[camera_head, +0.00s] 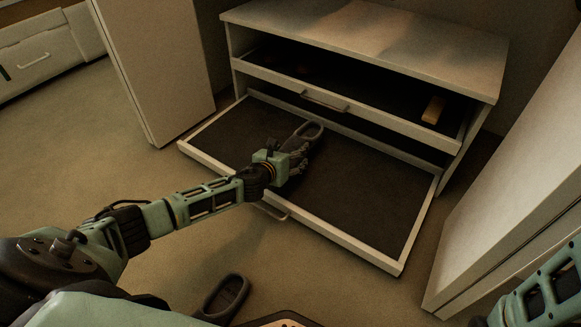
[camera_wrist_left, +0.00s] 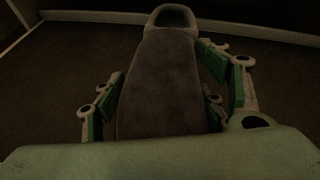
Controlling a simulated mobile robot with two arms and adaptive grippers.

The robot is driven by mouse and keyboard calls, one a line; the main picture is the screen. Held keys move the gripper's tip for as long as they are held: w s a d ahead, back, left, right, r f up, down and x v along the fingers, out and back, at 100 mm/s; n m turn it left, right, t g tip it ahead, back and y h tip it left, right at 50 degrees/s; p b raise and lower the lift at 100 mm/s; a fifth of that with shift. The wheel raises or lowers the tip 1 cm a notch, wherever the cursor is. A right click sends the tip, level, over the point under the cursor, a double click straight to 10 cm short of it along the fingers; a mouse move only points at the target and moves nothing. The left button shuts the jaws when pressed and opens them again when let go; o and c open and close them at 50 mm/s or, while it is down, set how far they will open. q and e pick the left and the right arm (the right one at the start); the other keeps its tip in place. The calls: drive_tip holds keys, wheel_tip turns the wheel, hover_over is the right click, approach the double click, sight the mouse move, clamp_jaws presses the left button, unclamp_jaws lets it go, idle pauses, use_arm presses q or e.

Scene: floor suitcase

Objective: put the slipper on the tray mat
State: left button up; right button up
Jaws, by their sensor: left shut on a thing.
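My left gripper (camera_head: 298,154) is shut on a dark grey slipper (camera_head: 309,130), above the pulled-out lower drawer. In the left wrist view the slipper (camera_wrist_left: 165,85) lies lengthwise between the green-padded fingers, with its open loop end (camera_wrist_left: 173,17) pointing away. The dark tray mat (camera_head: 372,200) covers the floor of the lower drawer. It also shows around the slipper in the left wrist view (camera_wrist_left: 60,75). I cannot tell whether the slipper touches the mat. A second dark slipper (camera_head: 225,296) lies on the floor near my base. My right gripper is out of view.
The upper drawer (camera_head: 325,104) is partly open behind and above, with a small tan block (camera_head: 433,110) in it. White cabinet panels stand at left (camera_head: 155,60) and right (camera_head: 520,190). The mat's right part is bare.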

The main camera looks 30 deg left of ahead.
use_arm(q)
drive_tip(key=shift+f+b, duration=1.7)
drive_tip(key=shift+f, duration=0.25)
drive_tip(key=shift+r, duration=0.15)
drive_tip(key=o, duration=1.2)
drive_tip(key=shift+o, duration=0.2)
